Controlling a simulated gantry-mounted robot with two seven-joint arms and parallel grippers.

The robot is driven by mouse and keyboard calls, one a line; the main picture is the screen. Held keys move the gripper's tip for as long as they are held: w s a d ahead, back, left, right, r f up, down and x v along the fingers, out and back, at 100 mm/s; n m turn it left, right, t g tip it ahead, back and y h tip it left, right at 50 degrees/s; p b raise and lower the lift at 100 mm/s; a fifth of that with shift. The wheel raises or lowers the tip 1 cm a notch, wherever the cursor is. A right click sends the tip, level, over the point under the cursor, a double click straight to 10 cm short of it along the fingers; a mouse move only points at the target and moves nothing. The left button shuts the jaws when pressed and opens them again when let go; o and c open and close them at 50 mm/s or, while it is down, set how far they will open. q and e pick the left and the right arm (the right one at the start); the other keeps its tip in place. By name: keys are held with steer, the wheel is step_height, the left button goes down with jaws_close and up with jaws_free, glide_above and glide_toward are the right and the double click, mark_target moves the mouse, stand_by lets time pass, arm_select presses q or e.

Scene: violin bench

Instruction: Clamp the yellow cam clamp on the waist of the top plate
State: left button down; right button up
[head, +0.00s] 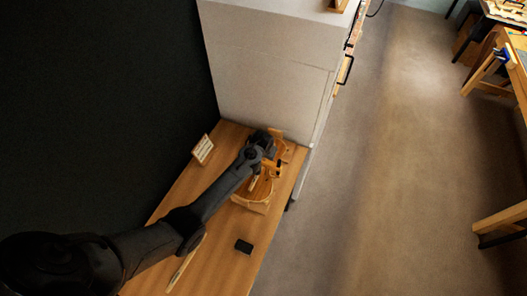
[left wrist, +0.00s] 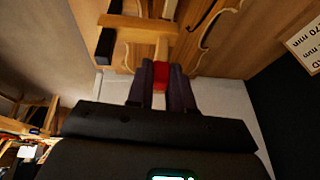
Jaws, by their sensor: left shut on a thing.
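My left gripper (head: 268,146) reaches over the bench from the left. In the left wrist view its dark fingers (left wrist: 162,88) are shut on a red part (left wrist: 160,77) of a wooden cam clamp (left wrist: 140,24). The clamp has a pale wooden bar and a dark block at one end; I see no clear yellow marking. The top plate (left wrist: 222,38) with its f-holes lies just beyond the clamp. I cannot tell whether the clamp touches it. In the head view a curved wooden violin part (head: 252,203) sits below the gripper. My right gripper is out of view.
The wooden bench (head: 220,260) has a small black object (head: 243,246) near its front right. A printed card (head: 203,149) stands at the back left. A pale cabinet (head: 262,75) stands behind the bench. Open floor lies to the right.

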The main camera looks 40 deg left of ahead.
arm_select(q)
steer(key=shift+w+d+f+m+g+y+p, duration=0.1)
steer(key=shift+w+d+m+g+y+p, duration=0.15)
steer(key=shift+d+y+p, duration=0.55)
steer(key=shift+d+f+m+g+y+b, duration=0.15)
steer(key=shift+d+g+y+b, duration=0.1)
steer(key=shift+y, duration=0.35)
steer(key=shift+d+f+m+g+y+b, duration=0.1)
steer(key=shift+f+y+b, duration=0.1)
steer(key=shift+y, duration=0.4)
steer(key=shift+r, duration=0.1)
steer(key=c, duration=1)
jaws_free()
steer(key=shift+r, duration=0.1)
steer(key=p+v, duration=0.2)
steer(key=v, duration=0.8)
steer(key=shift+d+r, duration=0.2)
steer(key=shift+d, duration=0.05)
